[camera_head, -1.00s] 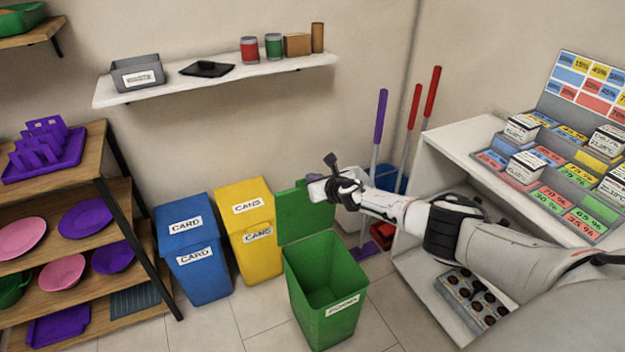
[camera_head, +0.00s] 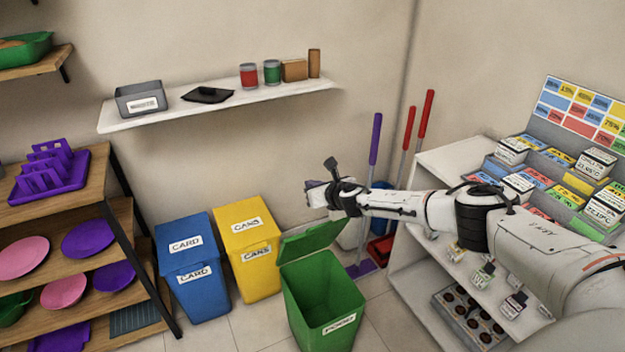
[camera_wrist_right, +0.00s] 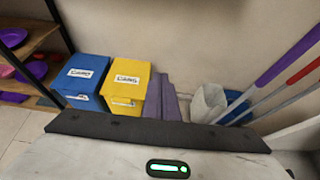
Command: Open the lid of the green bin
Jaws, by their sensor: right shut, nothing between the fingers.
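The green bin (camera_head: 323,310) stands on the floor with its label facing front. Its mouth shows open and dark inside. Its green lid (camera_head: 310,239) is raised at the back edge of the mouth, strongly foreshortened and tilted rather than upright. My right gripper (camera_head: 316,193) is above and behind the lid, shut and empty, and looks apart from it. In the right wrist view the closed fingers (camera_wrist_right: 163,92) show in front of the wall, with no green bin in sight. My left gripper is not in view.
A yellow bin (camera_head: 257,275) and a blue bin (camera_head: 200,298) stand left of the green bin. Purple- and red-handled tools (camera_head: 374,140) stand behind my right arm. A white shelf unit (camera_head: 455,160) is at right, a wall shelf (camera_head: 220,97) above.

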